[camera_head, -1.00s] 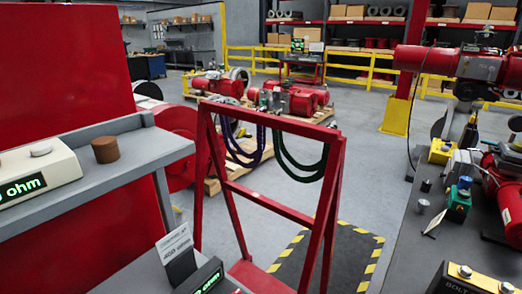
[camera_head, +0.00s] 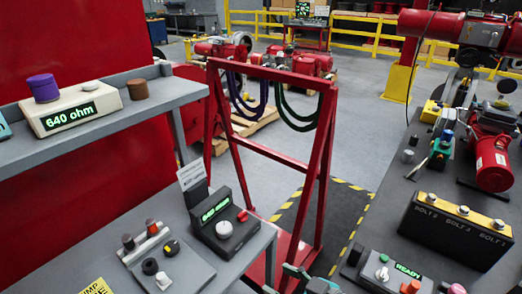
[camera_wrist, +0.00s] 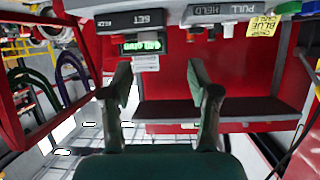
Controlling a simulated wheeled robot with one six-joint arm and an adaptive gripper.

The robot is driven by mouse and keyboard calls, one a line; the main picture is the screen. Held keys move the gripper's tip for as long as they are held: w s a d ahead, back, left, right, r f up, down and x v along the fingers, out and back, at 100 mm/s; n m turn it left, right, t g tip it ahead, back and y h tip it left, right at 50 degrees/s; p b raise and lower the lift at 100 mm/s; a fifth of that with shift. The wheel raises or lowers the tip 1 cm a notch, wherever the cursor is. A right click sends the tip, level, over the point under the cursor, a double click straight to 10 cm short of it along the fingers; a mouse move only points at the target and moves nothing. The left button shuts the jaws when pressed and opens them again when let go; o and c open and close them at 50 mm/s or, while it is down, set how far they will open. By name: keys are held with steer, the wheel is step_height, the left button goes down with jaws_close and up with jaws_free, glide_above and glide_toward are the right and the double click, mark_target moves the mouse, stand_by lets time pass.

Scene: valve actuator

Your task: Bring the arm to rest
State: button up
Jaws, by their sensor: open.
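My gripper (camera_wrist: 160,90) shows in the wrist view with its two dark fingers spread apart and nothing between them. Beyond the fingers the wrist view shows a bench edge and a red panel, tilted or upside down. In the head view only a small part of my arm shows at the bottom edge, right of the middle, in front of the striped floor mat (camera_head: 340,215). My gripper touches nothing that I can see.
A red frame (camera_head: 322,150) with hanging hoses stands in the middle. A grey bench (camera_head: 240,255) with a meter box (camera_head: 222,220) is at left. The right bench (camera_head: 400,215) holds a bolt box (camera_head: 455,230) and a control box (camera_head: 385,275). Floor shows between them.

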steer(key=s+d+f+m+t+h, duration=0.4)
steer(key=s+d+f+m+h, duration=0.45)
steer(key=s+f, duration=0.5)
steer(key=s+d+r+t+h, duration=0.1)
steer(key=s+d+r, duration=0.1)
steer(key=s, duration=0.7)
steer(key=s+d+r, duration=0.3)
steer(key=s+r, duration=0.1)
steer(key=s, duration=0.5)
steer(key=shift+d+m+t+h, duration=0.15)
steer(key=shift+m+t+h, duration=0.2)
steer(key=shift+m+t, duration=0.1)
